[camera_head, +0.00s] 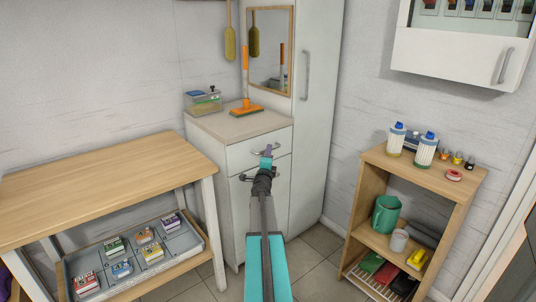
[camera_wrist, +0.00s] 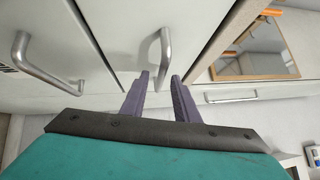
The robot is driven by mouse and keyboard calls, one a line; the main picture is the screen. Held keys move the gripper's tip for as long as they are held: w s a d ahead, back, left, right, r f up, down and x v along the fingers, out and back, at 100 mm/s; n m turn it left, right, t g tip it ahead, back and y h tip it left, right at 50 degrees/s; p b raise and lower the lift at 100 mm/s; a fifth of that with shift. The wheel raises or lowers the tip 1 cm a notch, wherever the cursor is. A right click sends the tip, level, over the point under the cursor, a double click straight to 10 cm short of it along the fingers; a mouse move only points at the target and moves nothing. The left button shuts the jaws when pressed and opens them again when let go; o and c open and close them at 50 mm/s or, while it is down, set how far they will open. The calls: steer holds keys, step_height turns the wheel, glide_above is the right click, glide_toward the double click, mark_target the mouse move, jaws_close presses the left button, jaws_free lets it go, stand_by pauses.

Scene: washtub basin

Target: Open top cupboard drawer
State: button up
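The white cupboard (camera_head: 235,190) stands in the back corner. Its top drawer (camera_head: 240,157) looks closed and has a grey bar handle (camera_head: 272,147). My gripper (camera_head: 266,158) is in front of that drawer, close to the handle. In the wrist view my gripper (camera_wrist: 160,76) has its two dark fingers apart, with nothing seen clamped. The top drawer's handle (camera_wrist: 163,48) lies just ahead of the gap between the fingertips; I cannot tell whether they reach around it. Another handle (camera_wrist: 30,62), from the door below, is at the left.
A mirror (camera_head: 270,50), an orange squeegee (camera_head: 246,108) and a clear box (camera_head: 205,103) are at the cupboard top. A tall cabinet (camera_head: 316,120) adjoins on the right. A wooden table (camera_head: 95,175) is left; a shelf unit (camera_head: 430,176) is right.

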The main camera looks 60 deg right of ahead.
steer(key=shift+w+d+r, duration=0.1)
steer(key=shift+w+d, duration=0.15)
steer(key=shift+d, duration=0.3)
steer(key=shift+c, duration=0.3)
jaws_close()
steer(key=shift+a, duration=0.2)
